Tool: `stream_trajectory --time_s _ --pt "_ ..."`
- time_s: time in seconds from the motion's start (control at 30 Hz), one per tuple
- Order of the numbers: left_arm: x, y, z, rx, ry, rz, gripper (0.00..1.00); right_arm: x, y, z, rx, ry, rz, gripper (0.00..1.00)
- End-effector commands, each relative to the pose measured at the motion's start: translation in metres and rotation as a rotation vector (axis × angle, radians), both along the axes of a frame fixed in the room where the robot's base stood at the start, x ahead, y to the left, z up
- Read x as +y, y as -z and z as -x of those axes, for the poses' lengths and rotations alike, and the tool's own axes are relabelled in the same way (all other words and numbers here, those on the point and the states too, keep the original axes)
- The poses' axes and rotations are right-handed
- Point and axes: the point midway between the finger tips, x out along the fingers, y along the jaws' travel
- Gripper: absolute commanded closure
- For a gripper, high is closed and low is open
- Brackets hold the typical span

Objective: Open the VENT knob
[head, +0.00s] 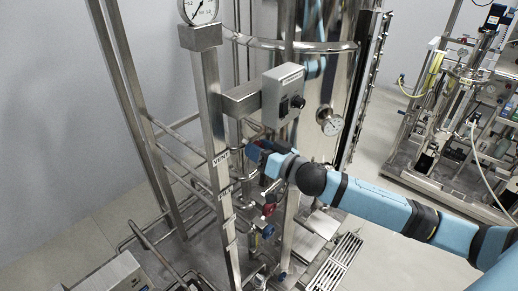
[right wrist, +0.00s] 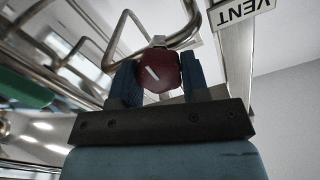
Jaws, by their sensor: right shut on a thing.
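The VENT knob (right wrist: 166,75) is dark red with a slanted white mark on its face. It sits between the two blue fingers of my right gripper (right wrist: 158,80), which is shut on it in the right wrist view. The VENT label (right wrist: 240,10) appears upside down there, and it also shows on the steel post (head: 221,158) in the head view. In the head view my right gripper (head: 257,150) is just right of that label, and the knob is hidden by it. My left gripper is not in view.
A grey control box (head: 283,92) and a dial thermometer (head: 330,122) stand above my right gripper. Steel posts and pipes crowd around it. More red and blue valve handles (head: 268,210) lie below. Another skid (head: 460,120) stands at the right.

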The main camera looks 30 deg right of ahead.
Motion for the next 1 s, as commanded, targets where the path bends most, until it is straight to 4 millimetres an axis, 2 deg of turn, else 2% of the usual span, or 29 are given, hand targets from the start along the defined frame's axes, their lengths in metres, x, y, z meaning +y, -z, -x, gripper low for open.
stream_trajectory --time_s 0.37,1.0 --pt "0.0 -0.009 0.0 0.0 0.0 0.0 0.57 0.001 -0.002 0.0 -0.057 0.0 0.163 0.81" --pt "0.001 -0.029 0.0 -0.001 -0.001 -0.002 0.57 0.002 -0.001 0.001 -0.255 0.001 0.731 0.81"
